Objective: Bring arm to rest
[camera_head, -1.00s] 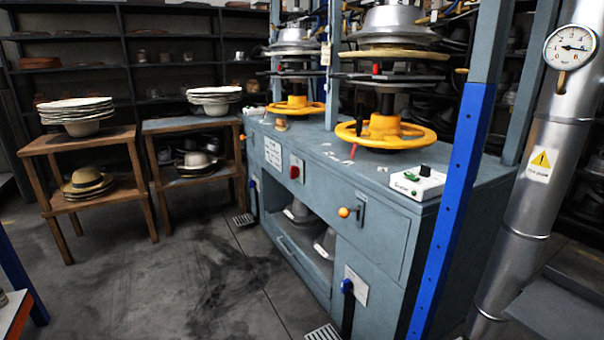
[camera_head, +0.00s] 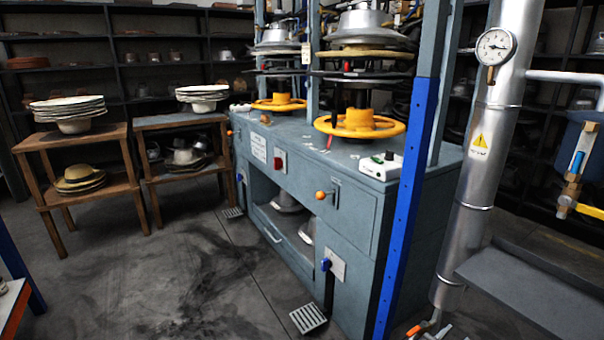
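Neither of my arms nor my grippers shows in the head view. The blue-grey hat press (camera_head: 345,200) stands in the middle right, with two yellow handwheels, one nearer (camera_head: 359,124) and one farther (camera_head: 279,104), under stacked metal hat forms (camera_head: 362,22). A small white control box (camera_head: 380,166) with a black knob sits on the press top. Metal forms lie on the open lower shelf of the press.
Two wooden stands (camera_head: 130,180) at the left hold stacked white hat shapes (camera_head: 68,106) and other hats. A silver pipe (camera_head: 478,165) with a gauge (camera_head: 495,46) and a grey ledge (camera_head: 530,295) are at the right.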

